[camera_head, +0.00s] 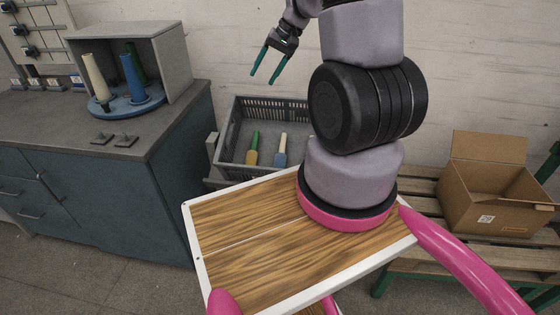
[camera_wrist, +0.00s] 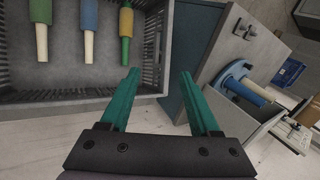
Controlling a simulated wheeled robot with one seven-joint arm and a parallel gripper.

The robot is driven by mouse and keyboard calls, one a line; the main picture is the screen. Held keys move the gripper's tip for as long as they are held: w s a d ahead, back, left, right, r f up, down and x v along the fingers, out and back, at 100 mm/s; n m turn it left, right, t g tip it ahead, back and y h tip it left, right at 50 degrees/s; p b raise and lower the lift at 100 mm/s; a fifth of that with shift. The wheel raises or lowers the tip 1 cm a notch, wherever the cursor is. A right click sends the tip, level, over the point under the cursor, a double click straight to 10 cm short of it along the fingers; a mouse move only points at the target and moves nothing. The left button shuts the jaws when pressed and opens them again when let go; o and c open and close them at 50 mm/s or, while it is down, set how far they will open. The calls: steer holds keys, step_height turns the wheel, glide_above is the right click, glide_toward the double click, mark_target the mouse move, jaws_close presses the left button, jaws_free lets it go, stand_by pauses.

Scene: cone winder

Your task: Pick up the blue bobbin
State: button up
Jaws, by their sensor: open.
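The blue bobbin (camera_head: 281,158) lies in the grey crate (camera_head: 230,135), its pale tube end pointing away from me. In the wrist view the blue bobbin (camera_wrist: 89,18) lies at the upper left, between a green bobbin (camera_wrist: 40,12) and a yellow-and-green bobbin (camera_wrist: 126,24). My gripper (camera_head: 263,78) is open and empty, in the air above and behind the crate in the head view. In the wrist view my gripper (camera_wrist: 158,76) has its green fingers apart, right of and below the blue bobbin, touching none of the bobbins.
A blue round stand (camera_head: 127,105) with a cream cone (camera_head: 96,77) and a tall blue cone (camera_head: 133,78) is on the cabinet (camera_head: 75,133) at left, partly inside a grey box. A cardboard box (camera_head: 485,190) stands on a slatted bench at right. The crate walls surround the bobbins.

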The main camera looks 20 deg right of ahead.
steer(key=d+f, duration=0.4)
steer(key=f, duration=0.5)
steer(key=g+h, duration=0.1)
steer(key=h, duration=0.1)
glide_above(283, 150)
steer(key=s+d, duration=0.1)
step_height(283, 150, down, 16)
steer(key=shift+d+x, duration=0.2)
steer(key=shift+x, duration=1.1)
steer(key=shift+d+x, duration=0.15)
steer(key=shift+x, duration=1.15)
steer(key=shift+f, duration=0.1)
jaws_close()
